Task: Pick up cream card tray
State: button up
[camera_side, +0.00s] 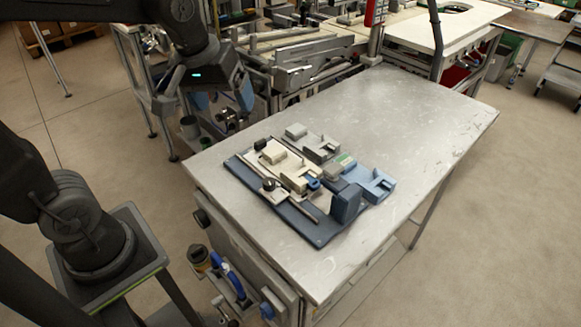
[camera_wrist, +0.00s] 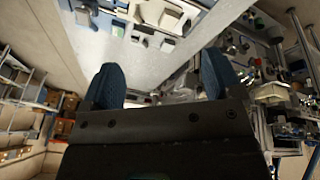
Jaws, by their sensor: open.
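A cream tray-like piece (camera_side: 296,178) sits on a dark blue board (camera_side: 318,236) on the metal table. It is crowded by small parts, so its exact outline is hard to tell. In the wrist view, cream parts (camera_wrist: 160,13) show at the top edge, partly cut off. My gripper (camera_side: 223,100) is up beyond the table's back-left edge, left of the board and apart from it. In the wrist view, its two blue fingers (camera_wrist: 160,80) are spread wide with nothing between them.
The metal table (camera_side: 420,110) is bare to the right and back. Frames and equipment (camera_side: 310,62) stand behind the table.

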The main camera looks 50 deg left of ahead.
jog(key=w+a+f+n+g, duration=0.2)
jog(key=w+a+f+n, duration=0.15)
jog(key=w+n, duration=0.4)
jog(key=n+g, duration=0.2)
jog(key=n, duration=0.2)
send_near(275, 151)
notch_tip(275, 151, down, 10)
jog(key=shift+s+a+r, duration=0.1)
jog(key=shift+r, duration=0.1)
jog(key=shift+c, duration=0.2)
jog(key=c, duration=1.1)
